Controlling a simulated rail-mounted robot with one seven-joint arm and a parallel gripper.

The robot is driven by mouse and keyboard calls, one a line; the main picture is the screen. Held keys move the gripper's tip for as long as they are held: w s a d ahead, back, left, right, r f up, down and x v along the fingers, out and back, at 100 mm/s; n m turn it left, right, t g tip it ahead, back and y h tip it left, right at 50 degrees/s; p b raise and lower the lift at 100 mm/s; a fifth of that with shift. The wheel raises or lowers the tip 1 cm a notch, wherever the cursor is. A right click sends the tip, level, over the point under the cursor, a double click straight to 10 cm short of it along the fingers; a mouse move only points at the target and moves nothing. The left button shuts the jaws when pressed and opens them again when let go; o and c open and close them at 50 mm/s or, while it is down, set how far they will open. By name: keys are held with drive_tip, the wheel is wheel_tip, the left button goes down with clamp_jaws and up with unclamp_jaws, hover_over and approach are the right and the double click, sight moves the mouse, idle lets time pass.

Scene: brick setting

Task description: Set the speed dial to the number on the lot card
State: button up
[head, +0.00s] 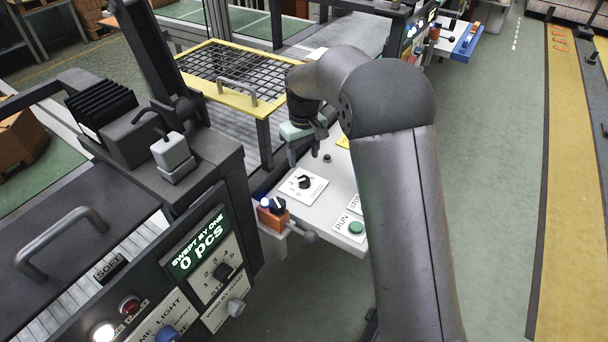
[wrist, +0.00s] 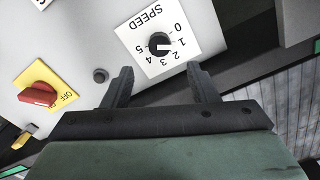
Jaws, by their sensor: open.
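The speed dial (wrist: 159,43) is a round black knob with a white pointer mark, on a white plate marked SPEED and 0 to 5. In the head view the dial (head: 304,182) sits on the light panel below my gripper (head: 307,152). In the wrist view my gripper (wrist: 160,72) is open and empty, with the dial just beyond and between its fingertips, apart from them. I cannot make out a lot card in either view.
A red switch (wrist: 38,95) on a yellow plate and a small dark button (wrist: 100,75) share the panel. A green RUN button (head: 356,227) and an orange block with a lever (head: 273,216) are near. Another numbered dial (head: 223,271) is on the dark console, whose display (head: 197,245) reads 0 pcs.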

sight(304, 179)
wheel_tip(304, 179, down, 9)
drive_tip(key=shift+r+p, duration=0.2)
drive_tip(key=shift+p, duration=0.15)
drive_tip(key=c, duration=1)
